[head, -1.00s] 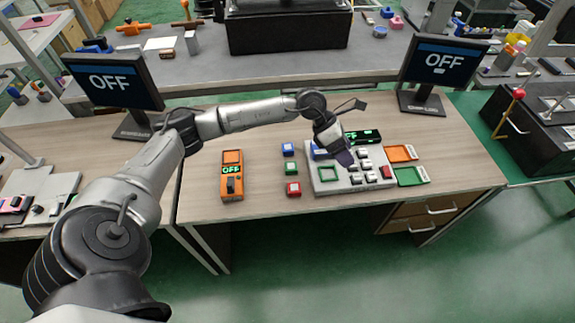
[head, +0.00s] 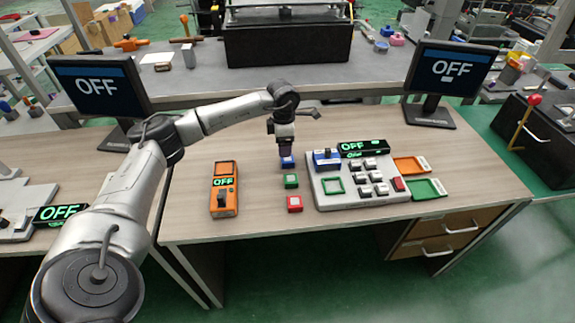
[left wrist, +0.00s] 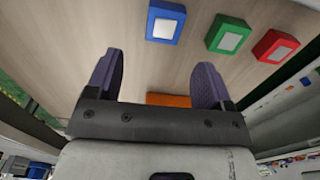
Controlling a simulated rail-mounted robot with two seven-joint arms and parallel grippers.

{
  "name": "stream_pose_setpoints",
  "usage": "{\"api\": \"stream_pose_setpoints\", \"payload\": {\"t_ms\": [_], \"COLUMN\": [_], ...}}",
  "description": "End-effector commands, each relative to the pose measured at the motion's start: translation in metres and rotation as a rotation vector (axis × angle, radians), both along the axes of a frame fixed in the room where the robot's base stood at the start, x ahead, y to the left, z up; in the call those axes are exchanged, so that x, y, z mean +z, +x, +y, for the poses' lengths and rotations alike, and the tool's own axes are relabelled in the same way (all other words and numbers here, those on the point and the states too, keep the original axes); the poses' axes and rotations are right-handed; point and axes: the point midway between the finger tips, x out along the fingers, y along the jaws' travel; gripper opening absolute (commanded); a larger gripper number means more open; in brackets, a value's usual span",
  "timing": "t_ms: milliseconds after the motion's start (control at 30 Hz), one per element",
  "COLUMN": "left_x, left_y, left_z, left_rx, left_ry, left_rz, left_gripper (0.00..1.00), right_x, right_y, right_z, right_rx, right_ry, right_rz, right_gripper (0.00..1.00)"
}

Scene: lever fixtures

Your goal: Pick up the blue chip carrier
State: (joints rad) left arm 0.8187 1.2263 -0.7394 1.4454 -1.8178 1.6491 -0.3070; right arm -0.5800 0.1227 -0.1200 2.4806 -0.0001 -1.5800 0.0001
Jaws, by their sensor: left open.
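The blue chip carrier (head: 287,162) is a small blue square block with a pale top. It lies on the wooden table behind the green carrier (head: 291,181) and the red carrier (head: 294,204). My left gripper (head: 285,149) points down just above it in the head view and partly covers it. In the left wrist view the blue carrier (left wrist: 165,21) lies beyond the open purple fingers (left wrist: 158,68), with nothing held between them. Whether the fingertips touch the carrier cannot be told. My right gripper is not in view.
A grey fixture (head: 340,200) with several switches and a blue part stands right of the carriers. An orange box (head: 224,190) marked OFF stands to the left. Orange (head: 410,164) and green (head: 428,189) trays lie at the right. The table between orange box and carriers is clear.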

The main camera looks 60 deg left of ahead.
Motion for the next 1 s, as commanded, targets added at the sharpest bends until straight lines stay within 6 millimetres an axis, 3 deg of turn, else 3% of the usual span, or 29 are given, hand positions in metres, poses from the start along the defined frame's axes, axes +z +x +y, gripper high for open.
{"api": "stream_pose_setpoints", "payload": {"t_ms": [100, 367, 733, 1000], "left_x": [-0.012, -0.020, -0.064, -0.067], "left_y": [0.000, 0.001, 0.004, 0.004], "left_z": [0.000, -0.001, -0.006, -0.006], "left_rx": [0.000, -0.001, 0.000, 0.000], "left_ry": [-0.001, -0.001, -0.002, -0.002], "left_rz": [0.000, -0.001, 0.000, -0.001], "left_gripper": [0.74, 0.74, 0.74, 0.74], "right_x": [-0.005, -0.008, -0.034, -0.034], "right_y": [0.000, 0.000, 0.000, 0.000], "right_z": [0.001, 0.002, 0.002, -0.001], "right_rx": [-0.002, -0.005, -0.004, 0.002], "right_ry": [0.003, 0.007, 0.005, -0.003], "right_rz": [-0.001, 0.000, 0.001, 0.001], "right_gripper": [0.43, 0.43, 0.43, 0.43]}}
